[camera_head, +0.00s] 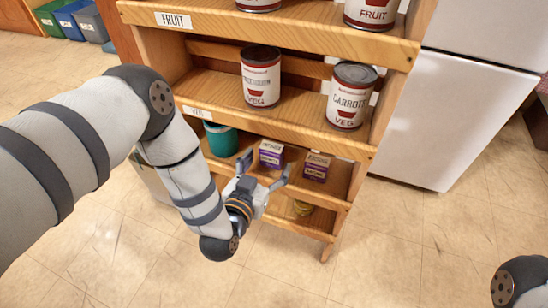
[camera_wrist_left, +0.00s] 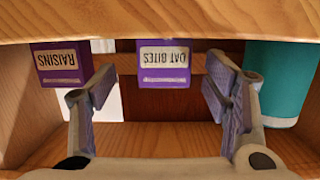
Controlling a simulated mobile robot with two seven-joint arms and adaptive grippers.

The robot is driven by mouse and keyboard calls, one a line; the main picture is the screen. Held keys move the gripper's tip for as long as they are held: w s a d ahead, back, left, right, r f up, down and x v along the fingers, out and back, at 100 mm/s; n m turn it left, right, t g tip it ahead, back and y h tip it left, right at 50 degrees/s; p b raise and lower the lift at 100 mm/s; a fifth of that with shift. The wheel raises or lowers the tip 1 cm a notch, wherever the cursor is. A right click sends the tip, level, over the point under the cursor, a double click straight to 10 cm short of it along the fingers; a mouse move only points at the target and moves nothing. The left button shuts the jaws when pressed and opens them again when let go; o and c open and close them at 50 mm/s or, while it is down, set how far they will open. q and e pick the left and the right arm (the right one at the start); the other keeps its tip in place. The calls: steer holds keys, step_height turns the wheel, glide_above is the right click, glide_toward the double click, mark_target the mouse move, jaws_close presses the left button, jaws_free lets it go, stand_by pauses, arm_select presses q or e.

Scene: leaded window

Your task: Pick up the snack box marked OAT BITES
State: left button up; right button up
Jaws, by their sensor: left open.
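The OAT BITES box (camera_wrist_left: 164,64) is purple with a white label, and appears upside down in the middle of the left wrist view. In the head view the OAT BITES box (camera_head: 271,154) stands on the lower shelf; its label is too small to read there. My left gripper (camera_head: 265,168) is open in front of it, fingers spread to either side. In the left wrist view the open fingers of my left gripper (camera_wrist_left: 162,90) are apart from the box, with nothing between them. My right gripper is out of view.
A purple RAISINS box (camera_wrist_left: 62,64) stands on the same shelf, at right in the head view (camera_head: 316,166). A teal container (camera_head: 221,139) stands on the other side. The shelf board above (camera_head: 290,138) is close. VEG cans (camera_head: 260,76) stand higher up.

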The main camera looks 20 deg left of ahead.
mark_target(269, 157)
arm_select(q)
steer(key=w, duration=0.2)
steer(key=w+f+b, duration=0.1)
steer(key=w, duration=0.2)
steer(key=shift+a+b, duration=0.15)
steer(key=shift+b, duration=0.15)
steer(key=shift+s+r, duration=0.1)
steer(key=c, duration=1.2)
